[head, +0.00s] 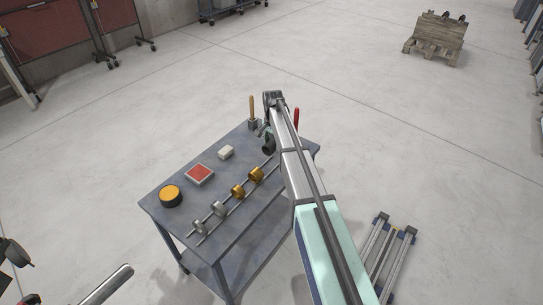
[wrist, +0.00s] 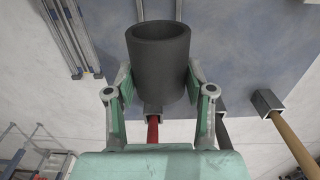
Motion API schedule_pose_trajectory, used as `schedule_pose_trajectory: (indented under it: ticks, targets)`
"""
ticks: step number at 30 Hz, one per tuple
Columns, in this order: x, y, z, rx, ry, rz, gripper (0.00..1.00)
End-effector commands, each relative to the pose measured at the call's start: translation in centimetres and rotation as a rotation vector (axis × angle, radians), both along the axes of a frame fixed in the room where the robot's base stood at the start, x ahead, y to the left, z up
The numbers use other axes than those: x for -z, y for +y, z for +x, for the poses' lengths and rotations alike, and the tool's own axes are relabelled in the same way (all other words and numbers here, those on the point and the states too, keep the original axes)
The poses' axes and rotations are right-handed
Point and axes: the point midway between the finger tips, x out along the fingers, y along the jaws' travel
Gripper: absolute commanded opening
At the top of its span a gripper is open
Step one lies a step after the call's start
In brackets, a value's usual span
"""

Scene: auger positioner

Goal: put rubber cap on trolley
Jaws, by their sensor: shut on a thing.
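The rubber cap (wrist: 158,65) is a dark, hollow cylinder with its open end showing in the wrist view. My gripper (wrist: 160,85) is shut on it, with a green-padded finger on each side. In the head view, the dark cap (head: 268,146) shows below my gripper, partly hidden by my arm. The trolley (head: 178,232) is a blue-grey table with a lower shelf. Its top (wrist: 235,35) lies behind the cap in the wrist view. The cap is over the far right part of the trolley; I cannot tell whether it touches the top.
A wooden-handled tool (head: 252,109) and a red handle (head: 296,117) stand at the trolley's far edge. A yellow-topped cylinder (head: 170,195), a red-topped box (head: 200,174), a pale block (head: 226,152) and rails with metal and brass rollers (head: 238,190) occupy the top.

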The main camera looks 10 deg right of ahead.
Motion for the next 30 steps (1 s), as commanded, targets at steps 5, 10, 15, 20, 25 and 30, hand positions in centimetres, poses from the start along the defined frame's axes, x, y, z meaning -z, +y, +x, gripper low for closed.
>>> schedule_pose_trajectory:
  ticks: [5,10,15,20,25,30]
  targets:
    - [2.9,0.0,0.0,0.000,0.001,0.000,0.32]
    - [4.1,0.0,0.0,0.000,0.000,0.000,0.32]
    - [5.3,0.0,0.0,0.000,0.001,0.000,0.32]
    - [7.5,0.0,0.1,0.000,0.001,0.000,0.32]
    - [8.4,0.0,0.0,0.000,0.000,0.000,0.32]
    - [8.4,0.0,0.0,0.000,0.000,0.000,0.32]
